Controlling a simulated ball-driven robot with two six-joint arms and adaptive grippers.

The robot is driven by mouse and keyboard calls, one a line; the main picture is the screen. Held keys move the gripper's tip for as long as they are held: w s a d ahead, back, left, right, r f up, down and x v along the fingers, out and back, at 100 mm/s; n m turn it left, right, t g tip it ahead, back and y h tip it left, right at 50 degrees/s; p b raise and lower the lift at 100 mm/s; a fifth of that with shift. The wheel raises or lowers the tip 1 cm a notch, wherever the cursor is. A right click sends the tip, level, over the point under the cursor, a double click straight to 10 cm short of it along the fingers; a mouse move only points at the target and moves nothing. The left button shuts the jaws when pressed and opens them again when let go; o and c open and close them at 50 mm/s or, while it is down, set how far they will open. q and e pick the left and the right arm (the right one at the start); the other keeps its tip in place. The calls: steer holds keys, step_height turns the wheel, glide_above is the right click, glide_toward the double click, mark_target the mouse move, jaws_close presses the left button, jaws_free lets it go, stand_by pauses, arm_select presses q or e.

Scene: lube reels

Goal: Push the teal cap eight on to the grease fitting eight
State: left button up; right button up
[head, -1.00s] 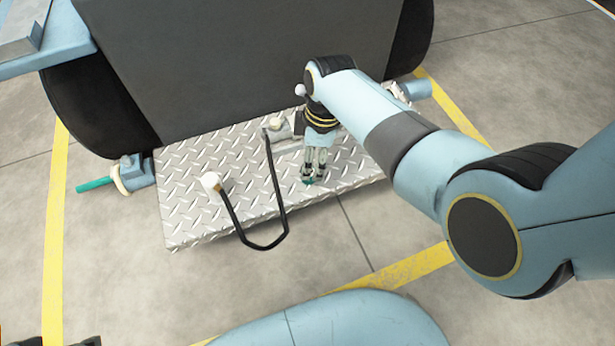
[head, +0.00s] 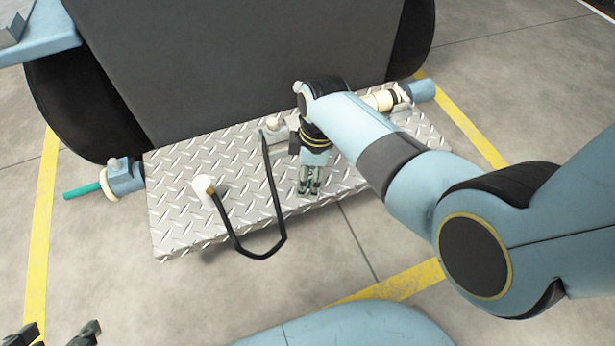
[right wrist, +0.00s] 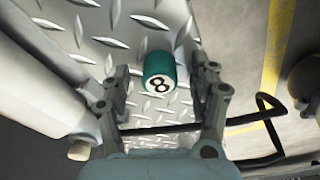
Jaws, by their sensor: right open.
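The teal cap eight (right wrist: 157,66) is on the diamond plate in the right wrist view, its white face with a black 8 turned toward the camera. My right gripper (right wrist: 163,78) is open, with one finger on each side of the cap and gaps visible. In the head view, the right gripper (head: 309,188) points down at the plate, and the cap is not visible there. My left gripper (head: 54,336) is open and empty at the bottom left corner. I cannot tell which fitting is grease fitting eight; no fitting shows a readable number.
The diamond plate (head: 185,220) lies before a dark panel (head: 240,60). A black hose (head: 272,190) loops over its front edge from a cream knob (head: 203,190). A fitting with a teal rod (head: 82,190) is at left, and a cream cylinder (head: 383,100) at right.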

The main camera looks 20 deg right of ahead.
steer(key=c, duration=1)
steer(key=shift+r, duration=0.1)
